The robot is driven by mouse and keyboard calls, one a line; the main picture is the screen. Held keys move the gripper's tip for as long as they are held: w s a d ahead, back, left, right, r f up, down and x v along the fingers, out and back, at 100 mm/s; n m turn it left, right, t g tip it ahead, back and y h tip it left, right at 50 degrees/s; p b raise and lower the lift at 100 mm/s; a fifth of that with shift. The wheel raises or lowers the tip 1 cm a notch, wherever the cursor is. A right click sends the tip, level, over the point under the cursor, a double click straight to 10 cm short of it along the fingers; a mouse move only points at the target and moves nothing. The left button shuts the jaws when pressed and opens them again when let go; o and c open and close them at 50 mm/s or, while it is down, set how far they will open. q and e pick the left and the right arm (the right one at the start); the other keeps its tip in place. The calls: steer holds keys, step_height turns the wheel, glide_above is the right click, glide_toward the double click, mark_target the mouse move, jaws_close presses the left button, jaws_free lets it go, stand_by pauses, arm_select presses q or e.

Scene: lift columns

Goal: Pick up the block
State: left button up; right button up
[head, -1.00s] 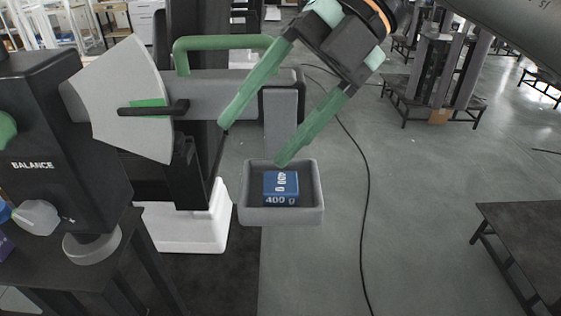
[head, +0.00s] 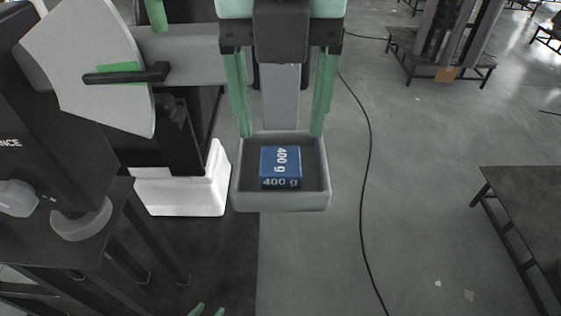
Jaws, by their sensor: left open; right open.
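The blue block (head: 280,167), marked 400 g, sits in a grey tray (head: 281,202) that hangs from the balance's arm. My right gripper (head: 280,132) reaches in from the top, with its two green fingers pointing down, open and empty. Its fingertips are at the tray's back rim, one to each side of the block's width, and apart from the block. My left gripper (head: 208,310) shows only as green fingertips at the bottom edge, apart from each other. The rest of it is out of frame.
The black balance (head: 70,150) with a grey fan-shaped plate (head: 95,75) stands at the left. A white base (head: 185,190) is beside the tray. A dark table (head: 525,205) is at the right.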

mark_target(281, 160)
step_height(281, 160, down, 6)
steer(key=shift+r, duration=0.15)
steer(key=shift+c, duration=0.3)
jaws_close()
stand_by(0.4)
steer(key=shift+r, duration=0.1)
